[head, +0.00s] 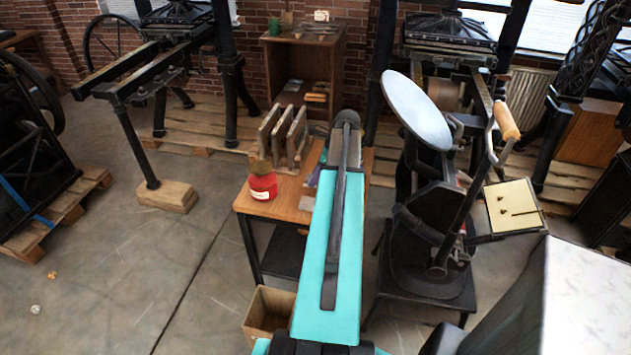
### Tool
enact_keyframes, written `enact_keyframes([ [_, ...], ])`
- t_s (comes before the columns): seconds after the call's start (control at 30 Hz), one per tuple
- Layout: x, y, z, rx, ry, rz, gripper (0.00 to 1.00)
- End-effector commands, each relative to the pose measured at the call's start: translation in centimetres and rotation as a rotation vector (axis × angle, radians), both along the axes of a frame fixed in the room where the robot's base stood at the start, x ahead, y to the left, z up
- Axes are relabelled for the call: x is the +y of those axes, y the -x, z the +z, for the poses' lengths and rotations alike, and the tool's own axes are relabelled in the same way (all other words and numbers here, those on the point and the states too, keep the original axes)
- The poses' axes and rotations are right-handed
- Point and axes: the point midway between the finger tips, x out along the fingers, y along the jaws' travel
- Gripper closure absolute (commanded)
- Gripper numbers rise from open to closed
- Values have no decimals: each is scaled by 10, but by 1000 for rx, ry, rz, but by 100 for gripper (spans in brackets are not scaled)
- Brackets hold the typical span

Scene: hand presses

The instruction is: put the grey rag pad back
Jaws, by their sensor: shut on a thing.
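I cannot pick out the grey rag pad for certain. A small flat grey piece (310,203) lies on the wooden table (280,217), close to the left side of my teal arm, and I cannot tell if it is the pad. My arm reaches from the bottom of the head view up over this table. Its own links cover the far end, so my gripper and anything in it are hidden. A small purplish and teal shape (314,177) shows at the arm's left edge, too small to make out.
A red tin (263,187) stands on the table's left side, with upright grey slabs (284,137) behind. A cardboard box (268,312) sits on the floor below. Right of my arm is a hand press with a round disc (417,108) and a side tray (514,207).

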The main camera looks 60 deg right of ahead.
Motion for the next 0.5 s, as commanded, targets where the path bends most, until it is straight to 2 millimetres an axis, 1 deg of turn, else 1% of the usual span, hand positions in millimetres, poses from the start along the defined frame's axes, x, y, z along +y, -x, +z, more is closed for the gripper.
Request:
enact_keyframes([
  [0.23, 1, 0, -22, 1, -3, 0, 83],
  [0.33, 1, 0, -27, 0, -1, 2, 83],
  [0.5, 1, -1, -28, 0, -1, 1, 83],
])
